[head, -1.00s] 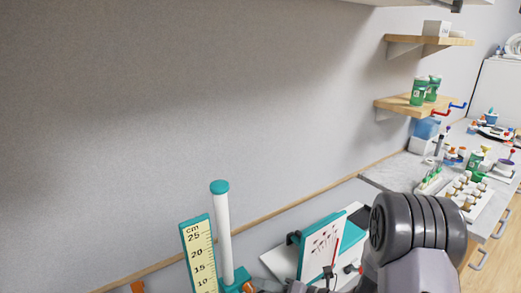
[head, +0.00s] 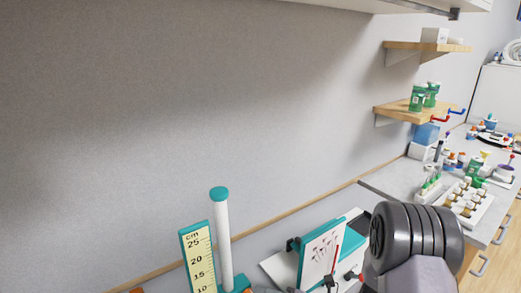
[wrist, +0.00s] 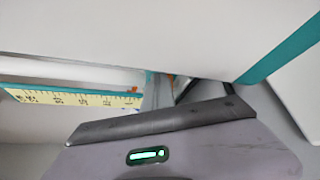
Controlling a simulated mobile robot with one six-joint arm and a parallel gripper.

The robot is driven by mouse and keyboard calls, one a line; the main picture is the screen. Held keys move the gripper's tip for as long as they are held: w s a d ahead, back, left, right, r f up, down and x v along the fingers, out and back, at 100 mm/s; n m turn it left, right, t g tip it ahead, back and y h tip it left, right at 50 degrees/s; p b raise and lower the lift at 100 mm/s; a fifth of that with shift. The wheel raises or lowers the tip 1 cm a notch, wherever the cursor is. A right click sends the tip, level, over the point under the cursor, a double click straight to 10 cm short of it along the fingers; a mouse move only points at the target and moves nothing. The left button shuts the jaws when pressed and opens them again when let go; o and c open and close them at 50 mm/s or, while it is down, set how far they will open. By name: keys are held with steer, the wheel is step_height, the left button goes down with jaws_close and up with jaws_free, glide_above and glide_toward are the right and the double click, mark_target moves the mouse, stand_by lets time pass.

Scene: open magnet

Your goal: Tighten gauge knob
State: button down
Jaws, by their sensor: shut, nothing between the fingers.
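The gauge stands at the bottom of the head view, cut off by the frame: a yellow cm scale (head: 200,260) with a teal edge beside a white post (head: 223,240) with a teal cap. The knob is not clearly visible. In the wrist view the scale (wrist: 75,96) lies sideways at left, with a small orange part (wrist: 133,90) by its end. My gripper (wrist: 158,92) shows there as a grey shape beyond its housing, near the orange parts. It is shut and empty. Whether it touches the gauge I cannot tell.
A teal-and-white board with marks (head: 322,255) stands right of the gauge, close to my dark arm joint. A large white panel (wrist: 130,25) fills the top of the wrist view. Shelves with green bottles (head: 417,100) and a cluttered bench (head: 400,182) are at right.

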steer(key=shift+w+d+f, duration=0.15)
steer(key=shift+d+f, duration=0.1)
steer(key=shift+f, duration=0.5)
steer(key=shift+w+d+p, duration=0.2)
steer(key=shift+d+p, duration=0.05)
steer(key=shift+p, duration=0.05)
steer(key=s+d, duration=0.2)
steer(key=s, duration=0.1)
steer(key=s+d, duration=0.1)
steer(key=s, duration=0.1)
steer(key=shift+d, duration=0.3)
